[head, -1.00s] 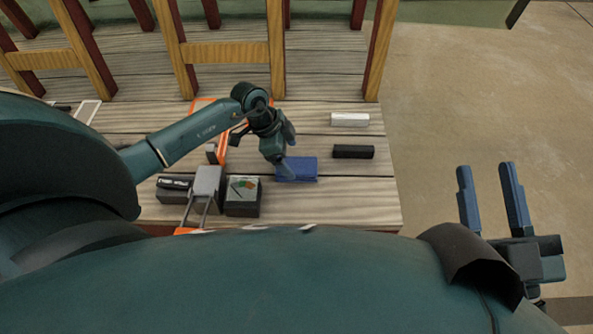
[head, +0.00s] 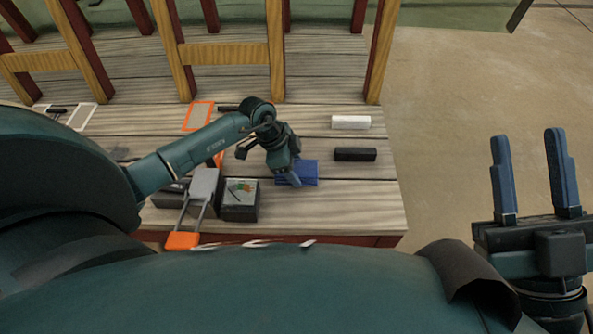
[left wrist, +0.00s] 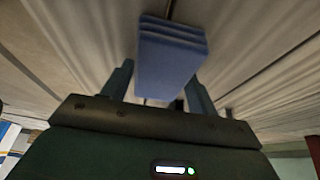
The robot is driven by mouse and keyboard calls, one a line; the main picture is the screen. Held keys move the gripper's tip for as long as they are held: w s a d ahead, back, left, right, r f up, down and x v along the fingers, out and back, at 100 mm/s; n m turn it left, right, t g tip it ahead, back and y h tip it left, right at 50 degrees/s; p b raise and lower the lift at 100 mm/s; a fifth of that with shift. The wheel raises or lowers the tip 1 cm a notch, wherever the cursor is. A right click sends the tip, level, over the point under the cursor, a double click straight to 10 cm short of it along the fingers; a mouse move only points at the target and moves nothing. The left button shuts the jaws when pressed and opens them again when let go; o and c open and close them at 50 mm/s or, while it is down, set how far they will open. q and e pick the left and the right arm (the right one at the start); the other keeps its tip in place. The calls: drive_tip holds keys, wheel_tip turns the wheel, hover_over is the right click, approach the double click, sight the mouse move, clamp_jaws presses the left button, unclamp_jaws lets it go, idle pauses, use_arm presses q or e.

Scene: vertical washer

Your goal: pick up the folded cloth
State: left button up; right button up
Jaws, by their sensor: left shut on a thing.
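The folded cloth (head: 309,174) is a blue, layered block over the wooden table, near its right end. My left gripper (head: 291,179) reaches down onto it from the left and is shut on it. In the left wrist view the cloth (left wrist: 172,62) sits between the two fingers, its folded layers facing the far side. I cannot tell whether it touches the table. The arm hides part of its left side in the head view. My right gripper (head: 526,135) is open and empty, off to the right over the floor.
A white block (head: 350,122) and a black block (head: 355,154) lie right of the cloth. A dark box (head: 239,206) and a grey-and-orange item (head: 183,240) are at the left. Wooden chair backs (head: 228,54) line the far side. The table's front right is clear.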

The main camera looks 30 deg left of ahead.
use_arm(q)
drive_tip(key=c, duration=0.3)
drive_tip(key=shift+r, duration=0.1)
